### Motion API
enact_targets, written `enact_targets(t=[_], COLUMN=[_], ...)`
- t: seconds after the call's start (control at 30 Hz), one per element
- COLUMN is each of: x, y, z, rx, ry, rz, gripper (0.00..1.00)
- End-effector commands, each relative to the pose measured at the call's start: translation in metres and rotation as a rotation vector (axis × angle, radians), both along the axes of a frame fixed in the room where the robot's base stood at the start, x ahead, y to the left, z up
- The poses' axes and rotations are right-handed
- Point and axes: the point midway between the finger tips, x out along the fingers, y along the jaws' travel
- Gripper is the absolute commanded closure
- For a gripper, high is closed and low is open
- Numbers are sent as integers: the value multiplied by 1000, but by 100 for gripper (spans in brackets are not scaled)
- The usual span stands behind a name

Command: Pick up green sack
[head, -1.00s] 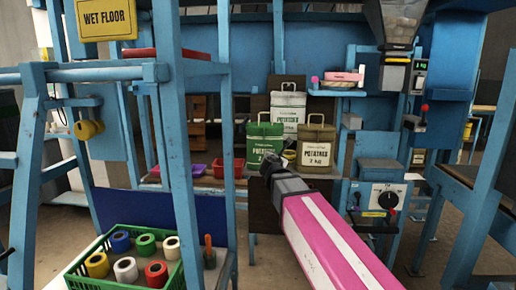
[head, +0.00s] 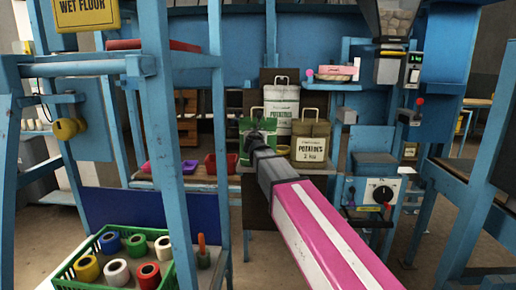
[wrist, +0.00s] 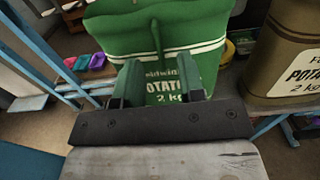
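The green sack (head: 246,128) stands upright at the left front of a group of three sacks on a bench, with a loop handle on top. I cannot tell whether the fingers touch the cloth.
A brown sack (head: 311,143) stands close on the right, also in the wrist view (wrist: 285,60). A white sack (head: 282,103) stands behind. A blue frame post (head: 222,150) rises left of my arm.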

Motion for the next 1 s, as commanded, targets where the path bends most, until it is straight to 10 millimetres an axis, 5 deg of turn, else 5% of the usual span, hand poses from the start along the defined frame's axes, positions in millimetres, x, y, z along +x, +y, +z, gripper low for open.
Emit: enact_targets(t=[0.2,0.47,0.5,0.6,1.0], x=[34,38,38,38,38], y=[2,1,1,1,1], z=[2,1,1,1,1], rx=[1,1,1,1,1], ry=[0,0,0,0,0], rz=[0,1,1,0,0], gripper=[64,64,67,100,100])
